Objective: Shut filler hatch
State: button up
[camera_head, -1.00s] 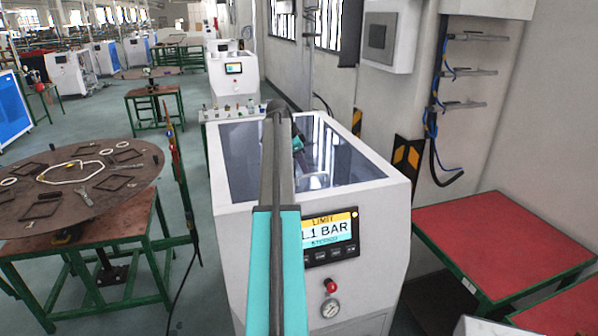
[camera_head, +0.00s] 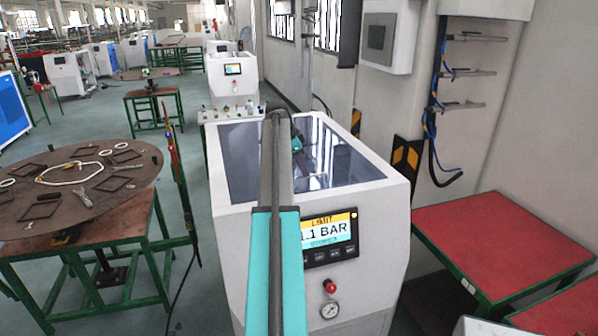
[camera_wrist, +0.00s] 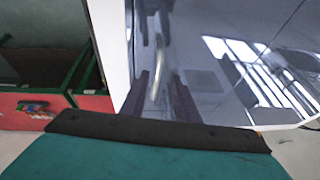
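The gas generator is a white cabinet (camera_head: 385,245) with a dark glassy top (camera_head: 238,160) inside a white rim. This top appears to be the filler hatch; how far it is open I cannot tell. In the wrist view its glossy surface (camera_wrist: 205,80) fills the right, with bright window reflections. A pale curved handle (camera_wrist: 156,78) stands on it. My gripper (camera_wrist: 160,98) has its two dark fingers apart, with the handle seen between them and gaps beside it. In the head view my arm covers part of the top, and my fingertips are hard to make out.
The cabinet front has a pressure display (camera_head: 328,238), a red knob (camera_head: 330,287) and a gauge (camera_head: 329,309). A red-topped table (camera_head: 500,240) stands right, a round brown table (camera_head: 75,185) left. The wall with a grey box (camera_head: 387,38) is behind right.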

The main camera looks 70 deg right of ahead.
jog(key=shift+r, duration=0.1)
jog(key=b+v, duration=0.5)
jog(key=v, duration=0.8)
jog(key=shift+a+r, duration=0.2)
jog(key=shift+r, duration=0.05)
dwell(0.4)
